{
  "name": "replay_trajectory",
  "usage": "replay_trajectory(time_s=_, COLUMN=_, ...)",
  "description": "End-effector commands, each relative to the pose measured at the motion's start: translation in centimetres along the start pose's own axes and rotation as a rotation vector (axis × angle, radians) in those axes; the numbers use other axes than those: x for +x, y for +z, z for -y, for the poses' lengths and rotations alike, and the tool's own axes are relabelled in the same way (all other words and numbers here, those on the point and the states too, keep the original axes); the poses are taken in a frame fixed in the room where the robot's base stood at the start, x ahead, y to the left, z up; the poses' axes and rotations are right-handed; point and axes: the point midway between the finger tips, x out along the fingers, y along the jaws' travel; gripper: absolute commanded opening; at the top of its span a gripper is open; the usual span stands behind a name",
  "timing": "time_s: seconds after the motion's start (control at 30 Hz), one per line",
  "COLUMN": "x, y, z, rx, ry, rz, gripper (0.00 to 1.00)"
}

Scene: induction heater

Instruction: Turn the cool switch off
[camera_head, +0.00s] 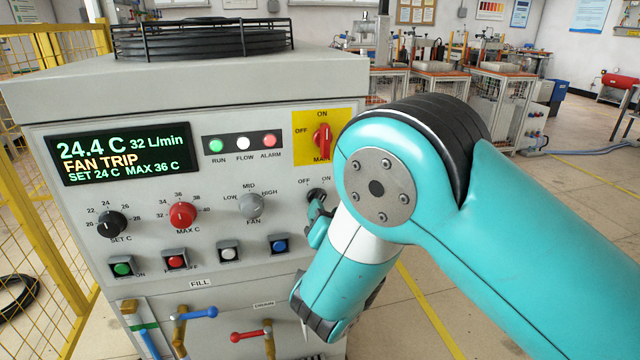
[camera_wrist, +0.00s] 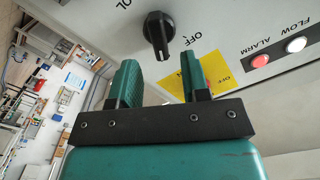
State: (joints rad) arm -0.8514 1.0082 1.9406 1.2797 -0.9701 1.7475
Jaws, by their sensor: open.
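The cool switch is a black rotary knob (camera_head: 316,194) with OFF and ON printed above it, on the grey front panel right of the fan knob. My arm partly covers it in the head view. In the wrist view the black knob (camera_wrist: 158,32) stands just beyond the fingertips, between OFF and a cut-off label ending in "OL". I cannot tell for sure which mark it points to. My gripper (camera_wrist: 160,72) is open, with its two green fingers apart and nothing between them. In the head view my gripper (camera_head: 318,224) is close below the knob.
The red main switch (camera_head: 322,141) on its yellow plate is up and right of the knob. The grey fan knob (camera_head: 250,205) is at its left, and a blue button (camera_head: 279,246) is below. The display (camera_head: 122,154) reads FAN TRIP. Yellow fencing (camera_head: 48,240) stands left.

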Motion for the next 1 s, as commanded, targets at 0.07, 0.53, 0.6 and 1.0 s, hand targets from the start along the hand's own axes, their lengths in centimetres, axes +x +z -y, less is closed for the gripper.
replay_trajectory(time_s=0.07, x=1.5, y=-0.5, z=0.2, rx=0.002, ry=-0.001, rz=-0.003, gripper=0.43)
replay_trajectory(time_s=0.53, x=4.4, y=0.1, z=0.0, rx=-0.002, ry=-0.002, rz=0.0, gripper=0.43)
replay_trajectory(time_s=0.6, x=4.4, y=0.1, z=0.0, rx=-0.002, ry=-0.002, rz=0.0, gripper=0.43)
replay_trajectory(time_s=1.0, x=4.4, y=0.1, z=0.2, rx=-0.003, ry=-0.003, rz=0.0, gripper=0.0)
